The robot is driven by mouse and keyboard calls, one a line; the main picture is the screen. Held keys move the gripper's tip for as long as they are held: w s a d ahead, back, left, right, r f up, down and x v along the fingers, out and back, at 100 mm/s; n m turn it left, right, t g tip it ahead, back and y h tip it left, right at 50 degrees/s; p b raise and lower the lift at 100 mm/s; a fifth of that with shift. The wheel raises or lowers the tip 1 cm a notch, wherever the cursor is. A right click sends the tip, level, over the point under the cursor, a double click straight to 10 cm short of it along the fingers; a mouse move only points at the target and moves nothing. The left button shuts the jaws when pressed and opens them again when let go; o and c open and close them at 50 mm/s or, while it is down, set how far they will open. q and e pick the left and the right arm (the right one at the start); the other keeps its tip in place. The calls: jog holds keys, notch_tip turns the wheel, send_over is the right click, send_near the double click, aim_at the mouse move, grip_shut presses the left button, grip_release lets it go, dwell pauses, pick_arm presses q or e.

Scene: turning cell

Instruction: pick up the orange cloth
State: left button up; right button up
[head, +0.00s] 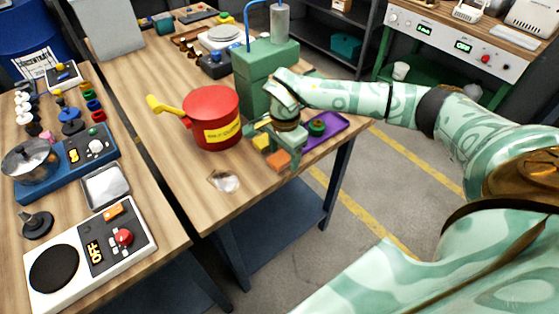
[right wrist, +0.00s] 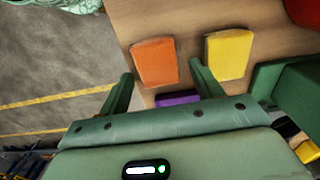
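The orange cloth (head: 279,160) is a small folded block near the right front edge of the middle table. In the right wrist view the orange cloth (right wrist: 155,62) lies flat on the wood, ahead of and roughly between my fingertips. My right gripper (head: 284,146) is over the table just behind the cloth. Its fingers stand apart with nothing between them, as the right wrist view of the gripper (right wrist: 163,82) shows. I cannot tell the exact height above the cloth. My left gripper is in neither view.
A yellow cloth (right wrist: 229,54) lies beside the orange one, close to one finger. A purple tray (head: 336,122) is to the right, a green machine (head: 262,62) behind, a red pot (head: 212,112) left. A clear object (head: 224,182) lies in front. The table edge is near.

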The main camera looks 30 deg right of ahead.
aim_at(285, 157)
jog(key=c, duration=0.9)
jog(key=shift+r, duration=0.45)
jog(key=r+p, duration=0.1)
jog(key=r, duration=0.2)
jog(key=shift+s+r, duration=0.2)
jog(key=s+r+p, duration=0.1)
jog(key=s+r, duration=0.2)
jog(key=s, duration=0.1)
jog(key=s+a+r+p, duration=0.1)
jog(key=s+r, duration=0.2)
jog(key=s, duration=0.2)
jog(key=s+a+r+p, duration=0.1)
jog(key=s+r, duration=0.1)
jog(key=s, duration=0.2)
jog(key=shift+s+a+r, duration=0.1)
jog(key=shift+s+r, duration=0.15)
jog(key=shift+r, duration=0.15)
jog(key=o, duration=0.4)
jog(key=shift+c, duration=1.5)
